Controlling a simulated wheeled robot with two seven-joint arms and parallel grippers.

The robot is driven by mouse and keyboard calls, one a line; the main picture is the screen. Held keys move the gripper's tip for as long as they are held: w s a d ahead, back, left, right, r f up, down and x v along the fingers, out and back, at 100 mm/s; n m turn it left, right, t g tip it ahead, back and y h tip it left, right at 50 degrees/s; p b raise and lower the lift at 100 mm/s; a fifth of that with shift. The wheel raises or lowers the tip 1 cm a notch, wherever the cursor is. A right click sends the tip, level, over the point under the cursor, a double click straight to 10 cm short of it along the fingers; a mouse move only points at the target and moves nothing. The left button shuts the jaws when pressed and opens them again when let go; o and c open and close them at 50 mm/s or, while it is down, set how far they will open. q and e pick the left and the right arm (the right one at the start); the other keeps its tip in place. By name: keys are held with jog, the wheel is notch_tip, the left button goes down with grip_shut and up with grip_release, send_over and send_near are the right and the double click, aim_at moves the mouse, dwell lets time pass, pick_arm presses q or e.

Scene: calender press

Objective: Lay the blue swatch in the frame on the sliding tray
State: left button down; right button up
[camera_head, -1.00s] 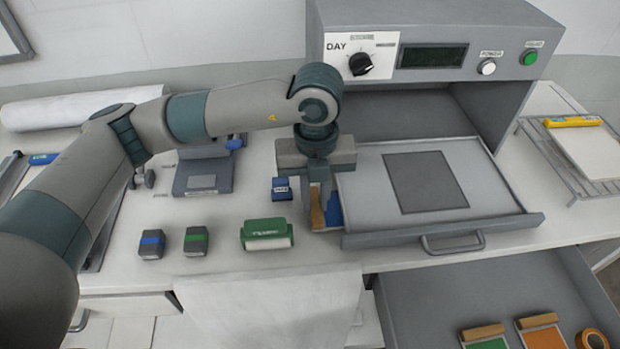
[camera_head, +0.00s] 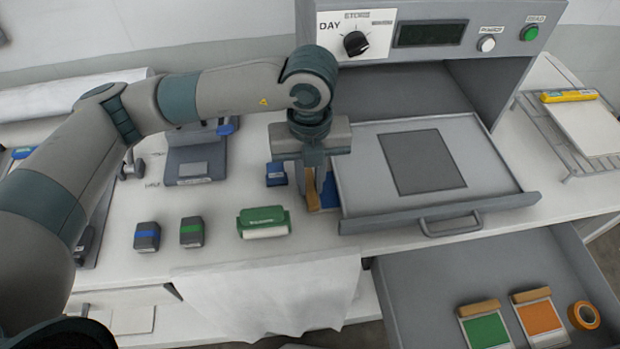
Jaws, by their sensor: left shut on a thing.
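My left gripper (camera_head: 314,190) points down just left of the sliding tray and is shut on the wooden grip of the blue swatch (camera_head: 330,190). Only a strip of the blue shows; the fingers hide much of it. The sliding tray (camera_head: 350,178) is pulled out from the press. The frame shows as a dark grey rectangle (camera_head: 423,161) on the tray, and it is empty. The swatch is beside the tray's left edge, apart from the frame. My right gripper is not in view.
The press (camera_head: 400,80) stands behind the tray. A green-handled block (camera_head: 263,222), a small blue block (camera_head: 276,174) and two dark blocks (camera_head: 147,237) lie left on the counter. An open drawer (camera_head: 420,300) below holds green and orange swatches (camera_head: 486,328) and a tape roll (camera_head: 583,316).

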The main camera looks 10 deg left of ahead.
pick_arm(q)
jog(key=c, duration=1.7)
grip_release()
jog(key=shift+o, duration=0.2)
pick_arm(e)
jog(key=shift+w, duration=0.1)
pick_arm(q)
jog(key=shift+r, duration=0.1)
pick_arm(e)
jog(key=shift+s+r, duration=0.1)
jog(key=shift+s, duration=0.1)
